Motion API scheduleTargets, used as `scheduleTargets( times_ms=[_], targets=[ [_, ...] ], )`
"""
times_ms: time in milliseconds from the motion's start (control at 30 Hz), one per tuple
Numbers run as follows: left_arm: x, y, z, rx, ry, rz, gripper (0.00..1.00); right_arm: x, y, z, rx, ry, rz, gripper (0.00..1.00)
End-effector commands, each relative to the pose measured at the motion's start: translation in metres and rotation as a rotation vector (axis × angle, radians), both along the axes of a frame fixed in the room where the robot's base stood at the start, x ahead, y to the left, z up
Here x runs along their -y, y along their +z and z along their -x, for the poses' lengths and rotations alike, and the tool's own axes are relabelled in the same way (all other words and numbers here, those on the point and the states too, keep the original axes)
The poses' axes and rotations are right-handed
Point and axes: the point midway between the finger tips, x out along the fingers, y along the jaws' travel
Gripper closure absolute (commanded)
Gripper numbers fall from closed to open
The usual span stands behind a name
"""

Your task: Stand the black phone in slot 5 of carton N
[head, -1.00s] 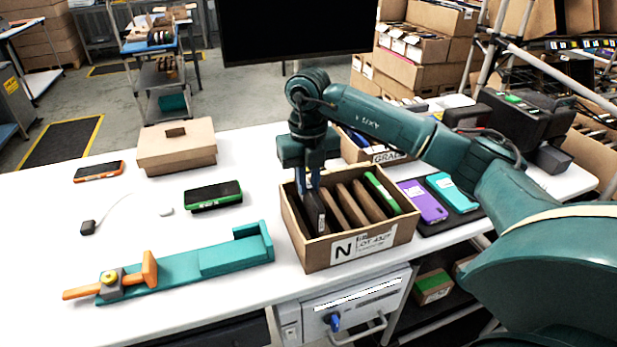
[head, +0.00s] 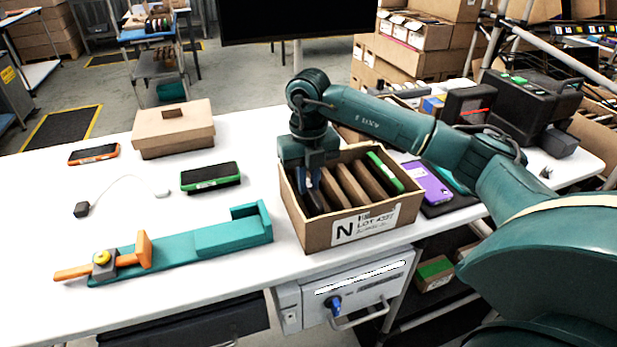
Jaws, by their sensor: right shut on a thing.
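Carton N (head: 318,238) is an open cardboard box with a white N label, at the front edge of the table. Brown dividers (head: 354,184) split it into slots, and a green-edged phone (head: 385,172) stands in a slot toward its right end. My right gripper (head: 309,186) reaches down into the carton's left end. It is shut on the black phone (head: 319,201), which is low between the left wall and the first divider. The phone's lower part is hidden; I cannot tell if it touches the floor. My left gripper is not in view.
A purple phone (head: 427,183) lies on a dark mat right of the carton. A teal fixture with an orange clamp (head: 190,243), a green-edged phone (head: 210,177), an orange phone (head: 93,154) and a lidded box (head: 173,133) are on the left.

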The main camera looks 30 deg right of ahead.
Motion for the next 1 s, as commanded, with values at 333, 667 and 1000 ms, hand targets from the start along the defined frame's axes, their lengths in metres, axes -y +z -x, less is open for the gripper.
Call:
scheduleTargets(
  times_ms=[333,667,1000],
  targets=[
    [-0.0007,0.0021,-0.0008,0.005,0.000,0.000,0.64,0.0002,0.0001,-0.0001,0.001,0.000,0.000,1.00],
    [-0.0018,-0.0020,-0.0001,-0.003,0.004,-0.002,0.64,0.0001,-0.0004,-0.0002,0.001,0.000,0.000,1.00],
    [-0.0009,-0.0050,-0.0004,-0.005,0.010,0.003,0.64,0.0001,-0.0046,-0.0002,0.001,0.000,0.000,1.00]
  ],
)
